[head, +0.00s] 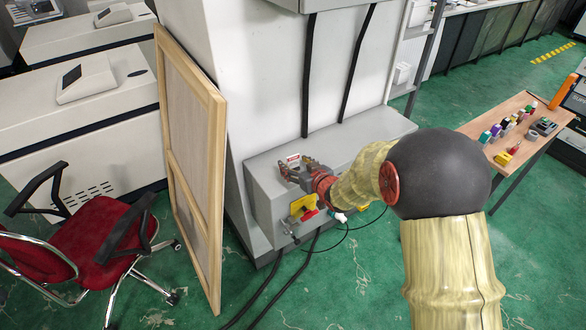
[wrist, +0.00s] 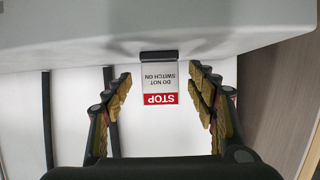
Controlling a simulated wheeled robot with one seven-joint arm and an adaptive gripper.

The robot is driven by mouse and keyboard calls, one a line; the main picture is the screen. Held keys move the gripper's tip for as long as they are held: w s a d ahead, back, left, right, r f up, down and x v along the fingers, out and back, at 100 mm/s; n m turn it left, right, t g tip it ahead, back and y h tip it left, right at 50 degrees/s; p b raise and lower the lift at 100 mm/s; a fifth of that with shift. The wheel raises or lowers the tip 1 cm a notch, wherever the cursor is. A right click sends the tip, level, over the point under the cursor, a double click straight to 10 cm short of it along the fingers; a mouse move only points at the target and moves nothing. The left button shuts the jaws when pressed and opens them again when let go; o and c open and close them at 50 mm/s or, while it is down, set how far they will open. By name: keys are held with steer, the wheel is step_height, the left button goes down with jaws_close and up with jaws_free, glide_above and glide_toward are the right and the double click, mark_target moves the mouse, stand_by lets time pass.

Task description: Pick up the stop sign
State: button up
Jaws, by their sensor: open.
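The stop sign (wrist: 160,86) is a small white and red card reading "STOP DO NOT SWITCH ON", upside down in the wrist view. In the head view the sign (head: 293,158) shows as a small white patch with red on the grey ledge, just behind my gripper (head: 290,171). My gripper in the wrist view (wrist: 160,84) is open and empty, its fingers on either side of the sign and apart from it.
The grey machine ledge (head: 345,143) carries a yellow and red switch (head: 303,207) below my gripper. A wooden framed panel (head: 190,165) leans at the left, with a red chair (head: 95,235) beyond it. A small table (head: 520,112) with several items stands at the right.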

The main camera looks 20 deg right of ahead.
steer(key=shift+x, duration=0.85)
steer(key=shift+c, duration=0.2)
steer(key=c, duration=1.1)
steer(key=shift+c, duration=0.2)
